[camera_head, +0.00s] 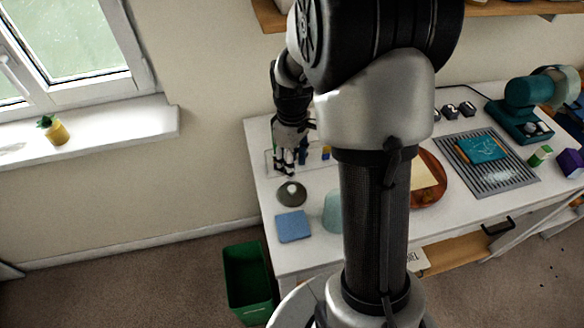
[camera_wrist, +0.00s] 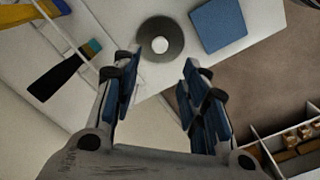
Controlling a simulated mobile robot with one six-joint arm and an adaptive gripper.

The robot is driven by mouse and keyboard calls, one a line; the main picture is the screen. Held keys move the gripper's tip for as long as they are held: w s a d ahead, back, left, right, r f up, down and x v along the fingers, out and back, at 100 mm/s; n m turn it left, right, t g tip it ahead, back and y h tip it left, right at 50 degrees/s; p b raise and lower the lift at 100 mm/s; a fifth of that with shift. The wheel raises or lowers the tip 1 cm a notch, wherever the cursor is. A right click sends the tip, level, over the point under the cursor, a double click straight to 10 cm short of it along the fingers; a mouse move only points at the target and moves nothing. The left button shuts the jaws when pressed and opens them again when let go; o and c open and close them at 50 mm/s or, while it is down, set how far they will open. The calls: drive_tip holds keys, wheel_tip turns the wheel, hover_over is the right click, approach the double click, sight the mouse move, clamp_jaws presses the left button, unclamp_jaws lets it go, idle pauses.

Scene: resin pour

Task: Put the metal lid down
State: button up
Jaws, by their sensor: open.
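The metal lid (camera_head: 292,193) is a dark grey disc with a pale knob. It lies flat on the white table near its left end, just behind a blue square (camera_head: 293,226). The lid also shows in the wrist view (camera_wrist: 176,46), beyond my fingertips. My gripper (camera_head: 286,172) is just behind the lid in the head view, pointing down. In the wrist view my gripper (camera_wrist: 160,70) has its two fingers spread wide with nothing between them. How high the fingertips are above the table is hard to tell.
A pale teal cup (camera_head: 332,212) stands right of the lid, partly behind my arm. A clear tray (camera_head: 316,160) with tools is behind my gripper. A green bin (camera_head: 247,278) stands on the floor left of the table. A grey ridged mat (camera_head: 487,180) lies farther right.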

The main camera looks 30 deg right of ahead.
drive_tip(key=s+a+r+m+t, duration=0.1)
drive_tip(key=s+a+r, duration=0.3)
drive_tip(key=r, duration=0.3)
drive_tip(key=s+a+r+m+t, duration=0.1)
drive_tip(key=s+a+r+m, duration=0.1)
drive_tip(key=s+a+r, duration=0.3)
drive_tip(key=s+a+r+m+t, duration=0.2)
drive_tip(key=s+r, duration=0.3)
drive_tip(key=s, duration=0.5)
drive_tip(key=shift+s+a+m+t, duration=0.3)
drive_tip(key=shift+s+a+m, duration=0.1)
drive_tip(key=shift+a, duration=0.3)
drive_tip(key=shift+w+r, duration=0.1)
drive_tip(key=shift+d, duration=0.1)
